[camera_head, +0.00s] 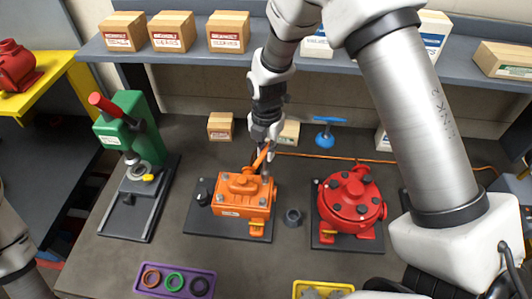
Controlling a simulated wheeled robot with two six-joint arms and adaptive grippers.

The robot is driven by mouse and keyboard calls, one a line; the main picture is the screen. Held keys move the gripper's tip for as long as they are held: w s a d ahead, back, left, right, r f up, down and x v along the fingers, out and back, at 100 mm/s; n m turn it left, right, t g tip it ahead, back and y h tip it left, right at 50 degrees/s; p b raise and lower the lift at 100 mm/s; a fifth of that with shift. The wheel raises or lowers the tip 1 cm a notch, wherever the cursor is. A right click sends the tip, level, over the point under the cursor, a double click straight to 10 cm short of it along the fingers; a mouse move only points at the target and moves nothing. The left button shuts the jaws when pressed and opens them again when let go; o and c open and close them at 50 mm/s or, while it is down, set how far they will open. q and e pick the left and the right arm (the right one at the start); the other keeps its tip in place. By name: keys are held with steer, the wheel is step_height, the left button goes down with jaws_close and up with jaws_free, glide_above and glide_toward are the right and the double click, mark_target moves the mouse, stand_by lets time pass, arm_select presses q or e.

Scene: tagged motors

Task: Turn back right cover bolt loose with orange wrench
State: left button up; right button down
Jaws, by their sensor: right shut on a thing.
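My right gripper (265,146) hangs over the back right part of an orange housing and is shut on the orange wrench (261,159). The wrench slants down towards the housing's back right corner. The orange housing (230,211) sits on a dark base plate and has a raised cover (240,184). The back right cover bolt is too small and too covered by gripper and wrench to make out. I cannot tell whether the wrench sits on it. My left gripper is out of view.
A red round housing (349,208) stands to the right, with a small grey cup (293,217) between. A green press (125,130) stands left. A purple tray (175,281) of rings and a yellow bin (322,285) are in front. Boxes line the shelf (185,60) behind.

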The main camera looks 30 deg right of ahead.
steer(key=shift+s+r, duration=0.1)
steer(key=shift+r, duration=2.4)
